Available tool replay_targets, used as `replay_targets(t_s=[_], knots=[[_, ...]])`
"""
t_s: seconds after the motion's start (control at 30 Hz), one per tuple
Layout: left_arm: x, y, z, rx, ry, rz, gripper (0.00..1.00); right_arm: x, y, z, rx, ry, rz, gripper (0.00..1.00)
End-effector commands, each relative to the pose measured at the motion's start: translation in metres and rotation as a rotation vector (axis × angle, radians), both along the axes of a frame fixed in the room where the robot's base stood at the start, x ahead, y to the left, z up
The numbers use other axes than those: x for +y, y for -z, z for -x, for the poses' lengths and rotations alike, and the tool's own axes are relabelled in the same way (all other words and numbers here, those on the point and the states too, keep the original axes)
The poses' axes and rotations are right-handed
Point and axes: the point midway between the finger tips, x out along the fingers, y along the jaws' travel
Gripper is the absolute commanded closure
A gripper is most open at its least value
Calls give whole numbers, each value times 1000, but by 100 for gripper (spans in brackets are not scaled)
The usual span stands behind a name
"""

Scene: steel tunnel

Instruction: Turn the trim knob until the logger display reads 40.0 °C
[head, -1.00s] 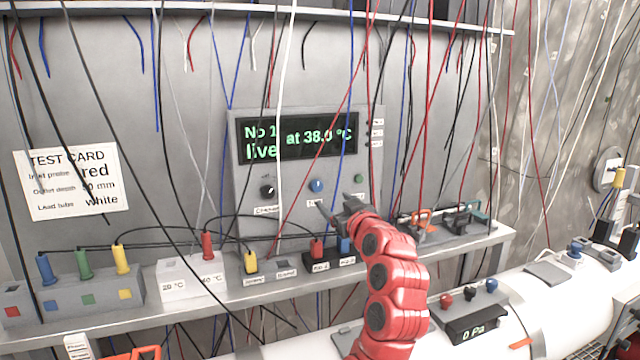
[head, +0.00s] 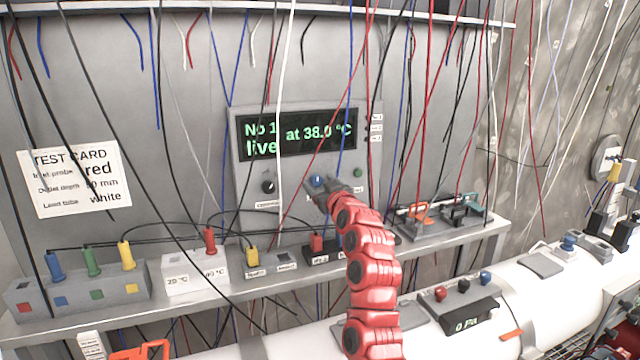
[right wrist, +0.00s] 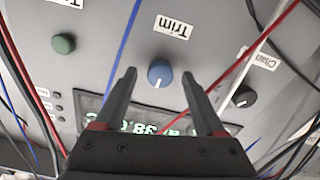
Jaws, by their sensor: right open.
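The logger display (head: 297,136) on the grey wall panel reads "No 1 live at 38.0 °C" in green. The blue trim knob (head: 317,181) sits below it; in the right wrist view the knob (right wrist: 160,73) shows under a "Trim" label (right wrist: 172,27), with a white pointer mark. My right gripper (head: 322,190) is in front of the knob. In the right wrist view its fingers (right wrist: 158,75) are open, one on each side of the knob, with gaps between them and the knob. My left gripper is not in view.
A black channel knob (head: 268,187) is left of the trim knob, and a green button (head: 357,173) is to its right. Hanging cables, including a white (head: 283,90) and a red one, cross the panel. A shelf (head: 222,291) with plugs runs below.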

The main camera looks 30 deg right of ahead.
Motion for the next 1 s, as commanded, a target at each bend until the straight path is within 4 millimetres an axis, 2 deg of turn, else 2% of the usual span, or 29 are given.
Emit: replay_targets(t_s=[0.13,0.5,0.53,1.0], knots=[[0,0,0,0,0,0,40,0,0,0,0,0,0,30],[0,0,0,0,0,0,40,0,0,0,1,-1,0,97],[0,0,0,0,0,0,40,0,0,0,1,-1,0,100],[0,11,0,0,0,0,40,1,3,0,-18,-1,-80,100]])
